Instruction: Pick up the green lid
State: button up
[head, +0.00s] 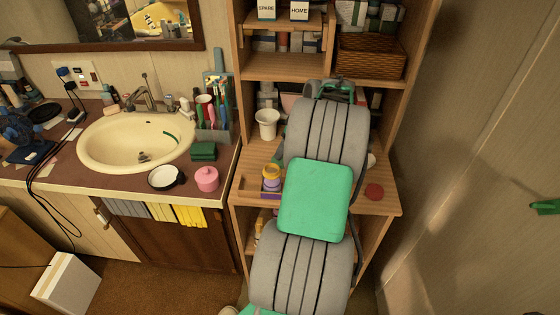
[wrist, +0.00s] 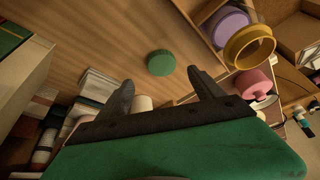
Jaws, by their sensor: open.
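The green lid (wrist: 161,63), small and round with a ridged edge, lies on the wooden shelf surface in the wrist view. It sits just beyond the gap between the fingertips of my gripper (wrist: 160,79). My gripper is open, with nothing between its dark fingers, and does not appear to touch the lid. In the head view I cannot make out the green lid; my arm covers the middle of the shelf. The fingers are not clear there either.
A dark red disc (head: 374,192) lies to the right. A white cup (head: 267,124) stands farther back. A pink pot (head: 207,180) is on the sink counter (head: 225,160).

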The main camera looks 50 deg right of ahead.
jog(key=p+x, duration=0.1)
jog(key=x, duration=0.6)
jog(key=shift+a+f, duration=0.2)
jog(key=c, duration=1.4)
jog(key=shift+r, duration=0.15)
